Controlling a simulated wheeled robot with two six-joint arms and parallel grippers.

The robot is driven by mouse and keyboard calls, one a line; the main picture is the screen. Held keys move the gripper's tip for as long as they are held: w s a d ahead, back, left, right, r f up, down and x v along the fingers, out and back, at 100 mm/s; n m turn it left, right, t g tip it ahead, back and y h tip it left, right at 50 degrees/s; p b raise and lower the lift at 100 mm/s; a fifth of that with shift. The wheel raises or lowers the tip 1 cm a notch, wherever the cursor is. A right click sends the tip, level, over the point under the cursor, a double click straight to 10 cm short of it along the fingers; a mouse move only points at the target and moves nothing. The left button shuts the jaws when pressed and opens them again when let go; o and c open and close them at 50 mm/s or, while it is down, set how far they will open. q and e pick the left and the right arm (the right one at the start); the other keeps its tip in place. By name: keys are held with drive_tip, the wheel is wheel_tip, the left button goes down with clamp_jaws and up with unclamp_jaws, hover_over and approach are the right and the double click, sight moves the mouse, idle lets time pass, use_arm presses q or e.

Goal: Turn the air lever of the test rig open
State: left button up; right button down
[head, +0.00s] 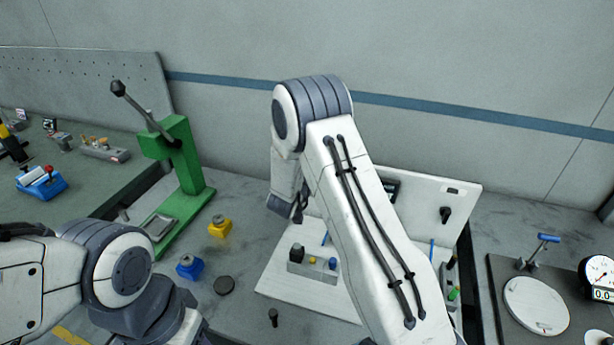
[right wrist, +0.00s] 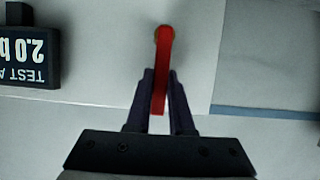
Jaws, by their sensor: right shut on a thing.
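The red air lever (right wrist: 164,60) shows in the right wrist view, running from a round pivot at the top down between my right fingers. My right gripper (right wrist: 160,100) is shut on the lever near its free end. In the head view the test rig (head: 290,292) is a white base with an upright white panel behind it. My right arm crosses in front of it and hides the lever. A dark display (right wrist: 28,58) reading 2.0 appears upside down beside the lever in the right wrist view. My left arm enters at lower left; its gripper is not visible.
A green press (head: 185,180) stands left of the rig. A round white plate (head: 535,305) and a dial gauge (head: 598,275) are at right.

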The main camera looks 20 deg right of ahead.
drive_tip(key=shift+a, duration=0.1)
drive_tip(key=c, duration=0.8)
unclamp_jaws()
drive_tip(key=b+v, duration=0.2)
drive_tip(key=v, duration=0.8)
drive_tip(key=shift+s+b, duration=0.2)
drive_tip(key=shift+b, duration=0.15)
drive_tip(key=shift+a, duration=0.1)
